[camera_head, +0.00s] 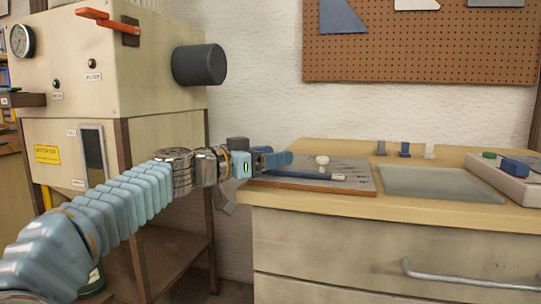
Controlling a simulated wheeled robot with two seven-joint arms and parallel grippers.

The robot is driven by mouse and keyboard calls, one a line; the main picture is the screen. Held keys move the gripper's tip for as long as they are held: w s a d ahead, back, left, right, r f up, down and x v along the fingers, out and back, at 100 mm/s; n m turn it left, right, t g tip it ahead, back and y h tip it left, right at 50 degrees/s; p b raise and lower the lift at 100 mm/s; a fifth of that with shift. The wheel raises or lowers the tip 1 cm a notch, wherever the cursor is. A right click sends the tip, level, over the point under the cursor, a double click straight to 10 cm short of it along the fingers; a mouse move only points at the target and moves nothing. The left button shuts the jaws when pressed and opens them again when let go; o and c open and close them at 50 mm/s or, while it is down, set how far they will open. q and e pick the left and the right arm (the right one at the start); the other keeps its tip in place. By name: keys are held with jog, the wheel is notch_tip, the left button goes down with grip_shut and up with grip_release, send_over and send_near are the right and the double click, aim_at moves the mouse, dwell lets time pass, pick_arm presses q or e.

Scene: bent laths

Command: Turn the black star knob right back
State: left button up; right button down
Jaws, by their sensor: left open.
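My left arm reaches in from the left, and my left gripper (273,159) is at the left end of a flat board (352,186) on the bench. Its blue fingers are open, seen from the side; I see nothing held between them. A small dark knob (91,64) sits above a label on the front of the cream cabinet (140,52), far up and left of the gripper. It is too small to tell whether it is star-shaped. No other black star knob can be made out; the wrist hides part of the board's left end. My right gripper is not in view.
The board carries a blue bar (330,175) and a white round piece (322,160). A grey recessed panel (440,184) lies to its right, with small clamps behind. A dark cylinder (199,64) and an orange lever (108,20) project from the cabinet.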

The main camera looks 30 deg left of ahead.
pick_arm(q)
jog(key=c, duration=0.9)
jog(key=shift+c, duration=0.2)
